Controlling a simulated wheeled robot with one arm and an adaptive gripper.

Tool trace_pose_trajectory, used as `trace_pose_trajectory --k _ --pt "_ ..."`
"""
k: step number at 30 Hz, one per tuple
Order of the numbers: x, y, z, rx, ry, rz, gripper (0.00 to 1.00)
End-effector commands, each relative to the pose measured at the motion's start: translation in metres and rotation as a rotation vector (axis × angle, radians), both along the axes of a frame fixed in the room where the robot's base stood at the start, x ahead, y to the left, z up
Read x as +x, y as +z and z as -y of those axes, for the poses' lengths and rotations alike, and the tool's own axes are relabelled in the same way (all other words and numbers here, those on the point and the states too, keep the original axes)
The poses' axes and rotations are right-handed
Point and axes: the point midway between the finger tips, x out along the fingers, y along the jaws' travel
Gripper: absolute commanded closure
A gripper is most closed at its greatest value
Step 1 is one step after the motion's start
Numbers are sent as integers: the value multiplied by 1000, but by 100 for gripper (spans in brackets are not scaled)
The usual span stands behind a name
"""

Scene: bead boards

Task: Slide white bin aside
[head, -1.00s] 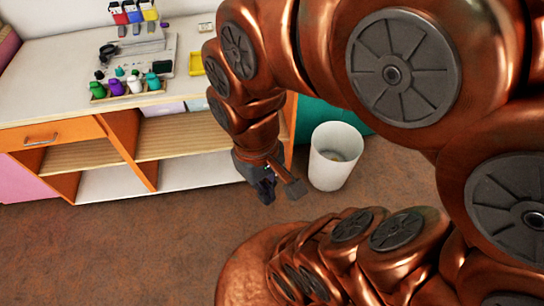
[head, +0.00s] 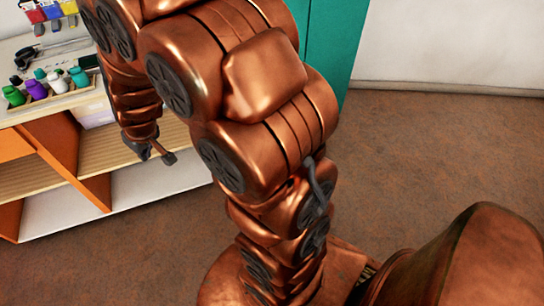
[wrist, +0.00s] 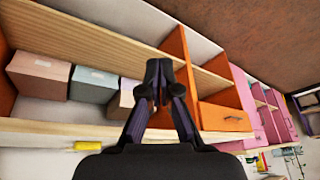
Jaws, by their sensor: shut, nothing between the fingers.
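The white bin does not show in either current view. My arm covers much of the floor in front of the teal panel (head: 328,42) in the head view. My gripper (head: 156,154) is in front of the open shelves below the counter, at the left of the head view. In the wrist view my gripper (wrist: 159,75) points at the shelf unit (wrist: 110,40), its fingers shut with nothing between them.
The counter (head: 50,112) at the left carries several paint bottles (head: 36,90). Pink (wrist: 38,75) and grey-green (wrist: 92,84) boxes sit on a shelf in the wrist view. Brown floor (head: 430,150) lies open at the right, up to a white wall (head: 450,45).

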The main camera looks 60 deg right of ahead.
Motion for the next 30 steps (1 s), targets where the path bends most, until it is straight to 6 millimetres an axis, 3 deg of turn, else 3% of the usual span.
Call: trace_pose_trajectory --k 1,9,15,23,30 --pt "15 -30 9 -15 -13 22 100" --pt "83 -125 72 -151 -77 160 100" --pt "114 -197 129 -298 -129 229 100" --pt "127 -290 211 -539 -189 270 100" --pt "109 -373 283 -798 -224 245 100"
